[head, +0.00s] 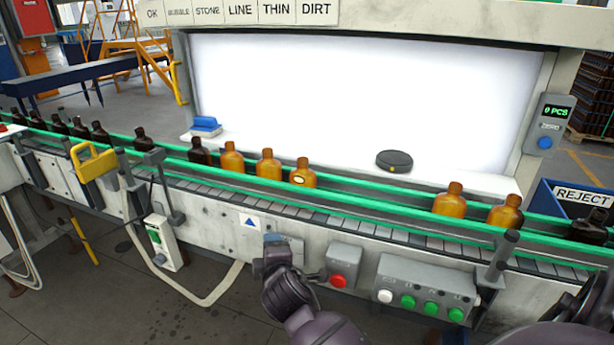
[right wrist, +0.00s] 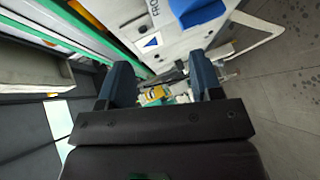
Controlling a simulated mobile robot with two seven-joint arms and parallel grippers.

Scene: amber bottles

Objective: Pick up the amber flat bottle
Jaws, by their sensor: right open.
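Several amber bottles stand upright on the conveyor in the head view. Three are grouped left of centre: one (head: 232,161), a second (head: 268,166) and a shorter one with a pale round mark (head: 303,176). Two more stand further right, one (head: 449,203) and another (head: 504,214). I cannot tell for sure which is the flat one. My right gripper (head: 277,243) is in front of the conveyor's front panel, below and apart from the bottles. In the right wrist view its two blue fingers (right wrist: 165,85) are apart, with no bottle between them. My left gripper is not in view.
Green guide rails (head: 370,208) run along the conveyor. Dark bottles stand at its left, one (head: 200,151) near the amber group. A black disc (head: 394,160) lies on the ledge before the bright panel. A button box (head: 425,288) and post (head: 497,257) stick out in front.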

